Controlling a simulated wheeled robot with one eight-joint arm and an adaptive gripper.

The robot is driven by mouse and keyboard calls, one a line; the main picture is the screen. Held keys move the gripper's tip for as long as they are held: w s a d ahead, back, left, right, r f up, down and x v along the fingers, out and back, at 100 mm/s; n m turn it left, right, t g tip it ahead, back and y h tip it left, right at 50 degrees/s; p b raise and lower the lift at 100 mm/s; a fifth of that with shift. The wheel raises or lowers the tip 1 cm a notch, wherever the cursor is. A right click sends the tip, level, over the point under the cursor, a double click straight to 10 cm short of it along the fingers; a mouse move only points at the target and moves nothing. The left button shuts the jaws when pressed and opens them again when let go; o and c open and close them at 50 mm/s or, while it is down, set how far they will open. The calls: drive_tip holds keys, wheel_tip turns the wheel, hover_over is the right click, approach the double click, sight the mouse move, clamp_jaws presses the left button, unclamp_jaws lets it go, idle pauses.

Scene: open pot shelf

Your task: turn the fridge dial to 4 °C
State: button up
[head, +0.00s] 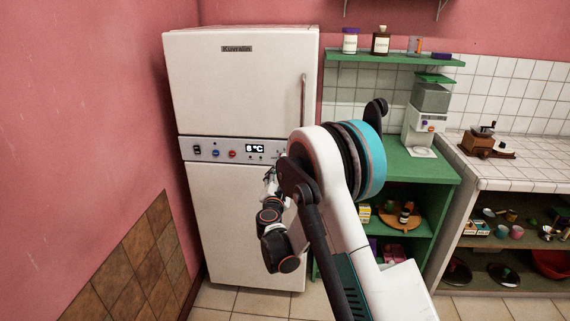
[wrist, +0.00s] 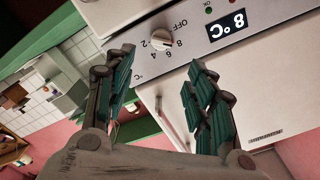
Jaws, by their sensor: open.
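The white fridge (head: 235,230) stands against the pink wall, with a grey control panel (head: 205,150) between its two doors. The display (head: 255,148) reads 8 °C; it shows upside down in the wrist view (wrist: 232,23). The small whitish dial (wrist: 161,42) is beside the display, with OFF, 8, 6, 4, 2 and °C printed around it. I cannot tell its pointer's exact direction. My gripper (wrist: 162,60) is open and empty, its dark green fingers on either side of the dial in the picture. Contact is not clear. In the head view my arm hides the dial.
A switch (head: 197,150), a blue button (head: 215,153) and a red button (head: 232,154) are left of the display. A long door handle (head: 303,95) stands out above. A green shelf (head: 430,168) with a grinder (head: 424,115) is close on the right.

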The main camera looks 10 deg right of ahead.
drive_tip(key=b+x, duration=0.3)
drive_tip(key=x, duration=0.9)
drive_tip(key=shift+w, duration=0.3)
drive_tip(key=shift+d, duration=0.1)
drive_tip(key=c, duration=1.1)
